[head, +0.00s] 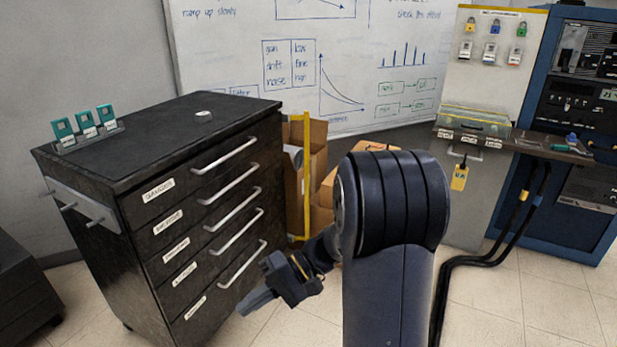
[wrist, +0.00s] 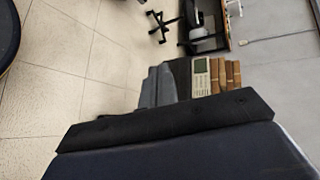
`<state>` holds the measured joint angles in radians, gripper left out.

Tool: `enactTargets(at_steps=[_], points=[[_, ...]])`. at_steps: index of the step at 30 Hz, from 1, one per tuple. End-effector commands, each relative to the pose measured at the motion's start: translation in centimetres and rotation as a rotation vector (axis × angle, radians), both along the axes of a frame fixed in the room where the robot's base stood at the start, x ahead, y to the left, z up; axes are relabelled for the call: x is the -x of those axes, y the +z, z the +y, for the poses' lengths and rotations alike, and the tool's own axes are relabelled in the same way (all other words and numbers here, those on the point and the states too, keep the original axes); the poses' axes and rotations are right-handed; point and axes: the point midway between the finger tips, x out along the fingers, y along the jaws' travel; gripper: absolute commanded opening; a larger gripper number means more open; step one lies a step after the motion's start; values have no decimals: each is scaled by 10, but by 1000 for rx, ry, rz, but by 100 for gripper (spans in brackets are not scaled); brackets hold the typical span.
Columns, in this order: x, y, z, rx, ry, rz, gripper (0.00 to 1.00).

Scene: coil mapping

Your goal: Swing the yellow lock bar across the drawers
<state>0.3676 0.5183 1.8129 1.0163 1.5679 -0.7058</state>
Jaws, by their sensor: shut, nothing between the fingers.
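The black drawer cabinet (head: 100,195) stands at the left in the head view, with several labelled drawers and silver bar handles on its front. The drawers look shut. The yellow lock bar (head: 306,185) stands upright just beyond the right edge of the drawer fronts and is not across them. Its lower end is close behind my arm. My gripper (head: 258,301) is in front of the lower drawers, shut and empty, pointing down-left and apart from the bar. In the wrist view my gripper's fingers (wrist: 158,86) show together with nothing between them; the bar does not show there.
Cardboard boxes (head: 314,150) stand behind the bar. Teal devices (head: 86,122) in a rack sit on the cabinet top. Black cables (head: 490,255) run to the floor. Floor before the cabinet is clear.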

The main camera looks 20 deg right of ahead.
Motion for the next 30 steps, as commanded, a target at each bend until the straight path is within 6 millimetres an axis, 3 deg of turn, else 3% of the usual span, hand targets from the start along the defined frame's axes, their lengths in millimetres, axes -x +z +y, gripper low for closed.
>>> enactTargets(at_steps=[1, 9, 15, 30], points=[[-14, -31, -9, -68, -33, -11, 0], [-64, -80, -48, -327, -171, -129, 0], [-74, -87, -59, -382, -207, -167, 0], [-74, -86, -59, -381, -207, -167, 0]])
